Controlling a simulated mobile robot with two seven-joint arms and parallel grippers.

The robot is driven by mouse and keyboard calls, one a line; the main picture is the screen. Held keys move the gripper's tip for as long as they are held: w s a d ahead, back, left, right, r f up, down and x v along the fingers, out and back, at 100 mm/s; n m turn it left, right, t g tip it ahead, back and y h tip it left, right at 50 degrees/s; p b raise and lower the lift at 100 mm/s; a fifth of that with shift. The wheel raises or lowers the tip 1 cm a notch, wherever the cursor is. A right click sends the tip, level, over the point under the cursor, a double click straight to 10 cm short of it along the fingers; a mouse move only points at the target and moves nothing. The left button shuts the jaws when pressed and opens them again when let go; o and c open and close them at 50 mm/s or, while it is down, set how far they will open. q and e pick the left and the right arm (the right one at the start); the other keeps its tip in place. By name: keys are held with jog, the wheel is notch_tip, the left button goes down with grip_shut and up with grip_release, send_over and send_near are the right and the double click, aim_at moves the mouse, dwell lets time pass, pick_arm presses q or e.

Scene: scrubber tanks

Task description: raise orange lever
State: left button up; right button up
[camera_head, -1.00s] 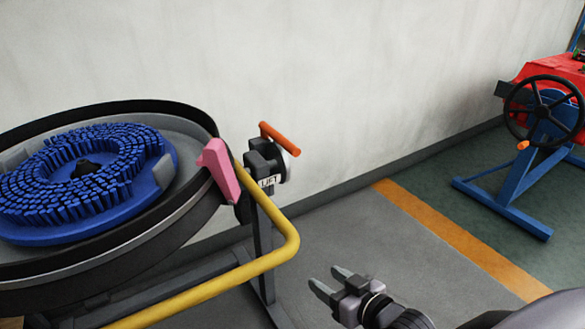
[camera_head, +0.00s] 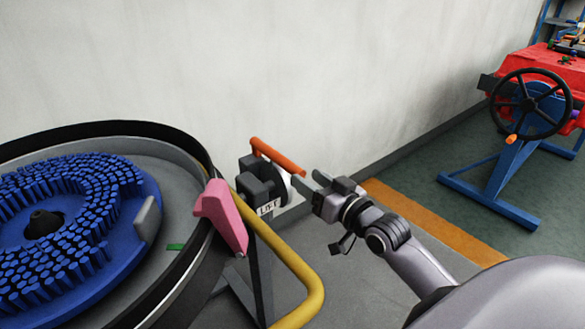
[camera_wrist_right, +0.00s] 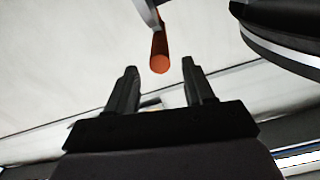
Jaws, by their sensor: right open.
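The orange lever (camera_head: 277,158) is a bar on a dark block labelled LIFT (camera_head: 262,183), beside the round scrubber tank. My right gripper (camera_head: 310,184) is open and empty, just to the right of the lever, with its fingertips close to the lever's near end. In the right wrist view the lever's round end (camera_wrist_right: 160,62) shows above the gap between the open fingers (camera_wrist_right: 159,80). I see no contact there. My left gripper is not in view.
The tank (camera_head: 185,160) holds a round blue brush (camera_head: 90,190). A pink piece (camera_head: 221,214) sits on its rim, and a yellow rail (camera_head: 298,268) curves in front. A black handwheel (camera_head: 531,104) on a blue stand is at the right. The wall is behind the lever.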

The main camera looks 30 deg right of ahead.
aim_at(302, 175)
jog(key=shift+w+a+b, duration=0.2)
jog(key=shift+w+b, duration=0.15)
jog(key=shift+w, duration=2.4)
grip_shut()
